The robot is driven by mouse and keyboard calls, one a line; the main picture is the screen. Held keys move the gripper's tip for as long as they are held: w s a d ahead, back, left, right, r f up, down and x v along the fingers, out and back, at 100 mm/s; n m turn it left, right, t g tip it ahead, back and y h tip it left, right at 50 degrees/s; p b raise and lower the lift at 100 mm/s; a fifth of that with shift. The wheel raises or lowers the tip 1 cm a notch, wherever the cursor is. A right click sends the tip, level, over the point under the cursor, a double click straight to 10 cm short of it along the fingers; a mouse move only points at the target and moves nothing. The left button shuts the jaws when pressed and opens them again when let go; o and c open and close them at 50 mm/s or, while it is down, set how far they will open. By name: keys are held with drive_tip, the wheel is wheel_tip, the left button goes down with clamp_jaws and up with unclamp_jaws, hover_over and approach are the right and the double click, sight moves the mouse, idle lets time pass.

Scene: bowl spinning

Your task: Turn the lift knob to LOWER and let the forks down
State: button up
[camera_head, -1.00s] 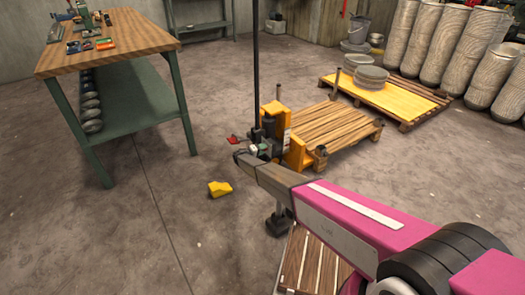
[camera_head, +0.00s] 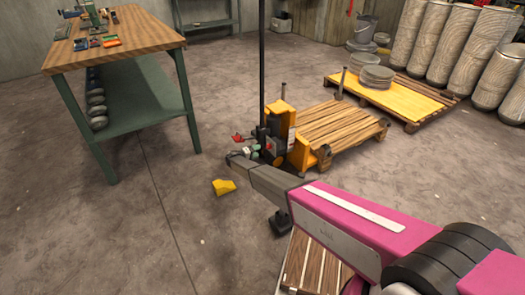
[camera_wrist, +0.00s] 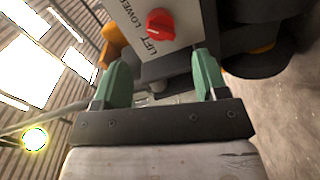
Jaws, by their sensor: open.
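The red lift knob (camera_wrist: 160,24) is on a light grey panel (camera_wrist: 181,38) with the words LIFT and LOWER beside it in the wrist view. A small pale mark on the knob's lower left faces the word LIFT. My gripper (camera_wrist: 163,78) is open, with its two green fingers apart and nothing between them. The knob is beyond the fingertips, apart from them. In the head view my gripper (camera_head: 262,150) is at the yellow pallet stacker (camera_head: 280,120). A wooden pallet (camera_head: 338,125) is at the stacker's fork side; the forks are hidden.
A workbench (camera_head: 125,40) with tools stands at the left. A yellow wedge (camera_head: 224,187) lies on the floor near my arm. A yellow-topped pallet (camera_head: 405,95) with stacked discs (camera_head: 376,74) and tall rolls (camera_head: 460,50) are at the back right. Floor between bench and stacker is clear.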

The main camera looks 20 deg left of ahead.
drive_tip(key=shift+v, duration=1.4)
drive_tip(key=s+d+r+m+g, duration=0.1)
drive_tip(key=s+d+r+g, duration=0.25)
drive_tip(key=d, duration=0.95)
drive_tip(key=s+d+r+m+g+y, duration=0.1)
drive_tip(key=s+d+r+m+g, duration=0.3)
drive_tip(key=d, duration=0.9)
drive_tip(key=d+r+n+g, duration=0.15)
drive_tip(key=d+r, duration=0.45)
drive_tip(key=d, duration=0.7)
drive_tip(key=s+d+r+m+g+y, duration=0.1)
drive_tip(key=s+d+r+y, duration=0.2)
drive_tip(key=s+d+r, duration=0.2)
drive_tip(key=s+d+r+m+g+y, duration=0.1)
drive_tip(key=s+d+r+y, duration=0.2)
drive_tip(key=s+d, duration=0.7)
drive_tip(key=s+d+r+m+g+y, duration=0.2)
drive_tip(key=s+d+r+y, duration=0.2)
drive_tip(key=s+d+r, duration=0.3)
drive_tip(key=s+d, duration=0.1)
drive_tip(key=s, duration=0.3)
drive_tip(key=shift+r, duration=0.4)
